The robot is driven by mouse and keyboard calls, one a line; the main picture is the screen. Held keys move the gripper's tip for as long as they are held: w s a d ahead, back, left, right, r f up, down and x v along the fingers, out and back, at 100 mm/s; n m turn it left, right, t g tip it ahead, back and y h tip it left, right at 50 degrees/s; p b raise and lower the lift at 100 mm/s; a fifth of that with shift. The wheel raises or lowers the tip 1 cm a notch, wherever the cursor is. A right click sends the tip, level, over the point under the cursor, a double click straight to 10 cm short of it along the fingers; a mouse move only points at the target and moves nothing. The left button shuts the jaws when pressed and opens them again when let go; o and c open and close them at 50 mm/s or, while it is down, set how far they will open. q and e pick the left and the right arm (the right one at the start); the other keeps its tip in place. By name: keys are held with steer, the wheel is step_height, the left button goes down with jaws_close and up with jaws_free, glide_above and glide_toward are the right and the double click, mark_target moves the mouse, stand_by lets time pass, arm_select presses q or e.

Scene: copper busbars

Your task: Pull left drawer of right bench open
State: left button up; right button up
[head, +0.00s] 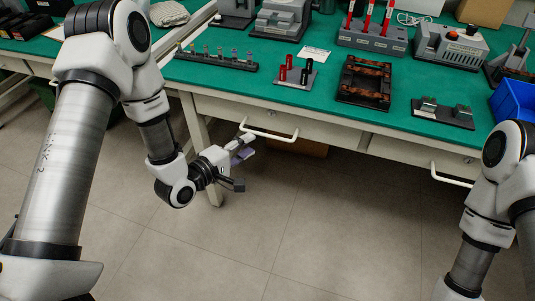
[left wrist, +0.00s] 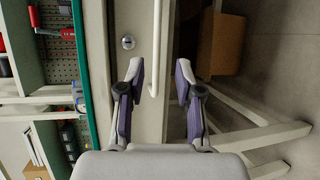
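The left drawer (head: 310,128) of the green-topped bench appears shut, its front in line with the bench edge. Its white bar handle (head: 268,135) is near the left end of my left gripper's reach. My left gripper (head: 243,147) is open, beside the handle's left end. In the left wrist view the handle (left wrist: 156,50) appears between the two open fingers (left wrist: 160,72); I cannot tell how deep it sits between them. The drawer front (left wrist: 127,65) has a round lock (left wrist: 128,42). My right gripper is out of view; only its arm shows.
A second drawer (head: 415,152) with its own handle (head: 450,178) lies to the right. A bench leg (head: 197,135) stands behind my left gripper. A cardboard box (left wrist: 218,40) sits under the bench. The floor (head: 290,235) in front is clear.

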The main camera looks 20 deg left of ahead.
mark_target(265, 134)
arm_select(q)
steer(key=x, duration=0.3)
steer(key=b+x, duration=0.1)
steer(key=x, duration=0.3)
steer(key=shift+d+r, duration=0.2)
jaws_close()
